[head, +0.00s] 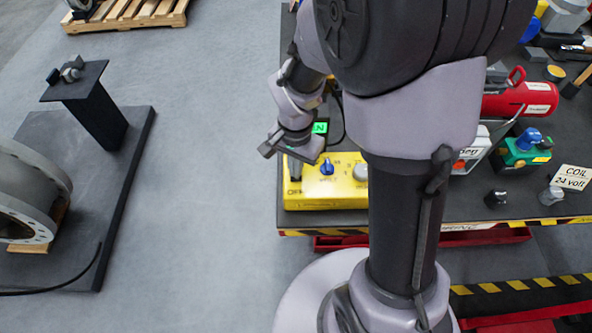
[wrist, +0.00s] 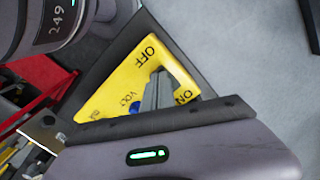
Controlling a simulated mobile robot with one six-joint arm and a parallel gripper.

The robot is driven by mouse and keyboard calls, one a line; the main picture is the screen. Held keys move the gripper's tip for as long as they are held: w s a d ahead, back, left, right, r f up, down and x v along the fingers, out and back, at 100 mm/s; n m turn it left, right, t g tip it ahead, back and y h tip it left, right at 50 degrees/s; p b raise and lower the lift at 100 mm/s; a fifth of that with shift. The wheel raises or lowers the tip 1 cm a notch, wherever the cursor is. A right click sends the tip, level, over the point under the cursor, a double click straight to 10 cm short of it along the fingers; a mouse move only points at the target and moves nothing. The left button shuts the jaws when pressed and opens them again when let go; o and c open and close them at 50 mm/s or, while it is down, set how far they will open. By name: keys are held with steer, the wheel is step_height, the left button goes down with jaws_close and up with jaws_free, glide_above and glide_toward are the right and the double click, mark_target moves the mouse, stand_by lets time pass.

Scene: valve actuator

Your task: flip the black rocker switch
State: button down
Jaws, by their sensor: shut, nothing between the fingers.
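The yellow control box (head: 335,195) sits at the near left corner of the dark workbench. It has a blue knob (head: 327,167) and a pale grey knob (head: 360,172). In the wrist view the yellow box (wrist: 110,95) shows the words OFF, ON and VOLT, with the blue knob (wrist: 135,107) partly visible.
A red cylinder (head: 515,100), a green-and-blue valve part (head: 525,148) and a "COIL 24 volt" sign (head: 572,179) are on the right. Open floor (head: 210,150) lies left of the bench.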

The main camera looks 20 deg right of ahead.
steer(key=shift+f, duration=0.3)
steer(key=shift+r, duration=0.1)
step_height(320, 180, up, 7)
steer(key=p, duration=0.5)
steer(key=s+a+r+n+t+y+b, duration=0.1)
steer(key=s+a+r+n+t+b, duration=0.1)
steer(key=s+r, duration=0.3)
steer(key=s+a+r+n+t+y+b, duration=0.1)
steer(key=s+a+r+n+t+b, duration=0.1)
steer(key=s+r+b, duration=0.3)
steer(key=s+r+n+t, duration=0.1)
steer(key=s, duration=0.1)
steer(key=shift+s+r+t, duration=0.3)
steer(key=shift+s+t, duration=0.1)
